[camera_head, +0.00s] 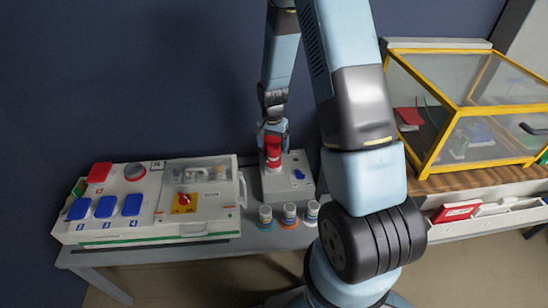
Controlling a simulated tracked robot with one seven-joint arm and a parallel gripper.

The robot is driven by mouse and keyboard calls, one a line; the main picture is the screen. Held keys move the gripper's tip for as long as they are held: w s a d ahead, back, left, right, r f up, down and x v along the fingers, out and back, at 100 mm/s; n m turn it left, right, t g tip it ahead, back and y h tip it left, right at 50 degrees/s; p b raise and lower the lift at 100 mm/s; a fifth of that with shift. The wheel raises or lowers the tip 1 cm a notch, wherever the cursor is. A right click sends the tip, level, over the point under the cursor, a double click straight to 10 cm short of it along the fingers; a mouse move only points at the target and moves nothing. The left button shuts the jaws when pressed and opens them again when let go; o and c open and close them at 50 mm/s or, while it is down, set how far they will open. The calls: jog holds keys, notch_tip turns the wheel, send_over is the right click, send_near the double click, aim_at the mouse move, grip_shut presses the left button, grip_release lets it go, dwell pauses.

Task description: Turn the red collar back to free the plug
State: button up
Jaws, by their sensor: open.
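The red collar (273,145) stands upright on the left part of a grey-white socket box (300,172), at the back middle of the table. My gripper (272,127) is at the top of the collar, pointing down over it, with its fingers open. The view is too small to tell whether the fingers touch the collar. The plug is hidden by my gripper and the collar. A blue piece (299,174) sits on the right side of the same box.
A white panel (150,200) with blue and red buttons and a clear cover stands at left. Several small jars (289,213) stand in front of the socket box. A yellow-framed clear case (470,110) stands at right. My arm crosses the middle.

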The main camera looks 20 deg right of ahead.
aim_at(273, 157)
jog(key=shift+f, duration=3.6)
jog(key=c, duration=1)
jog(key=shift+d, duration=0.25)
jog(key=shift+c, duration=0.3)
jog(key=shift+a, duration=0.15)
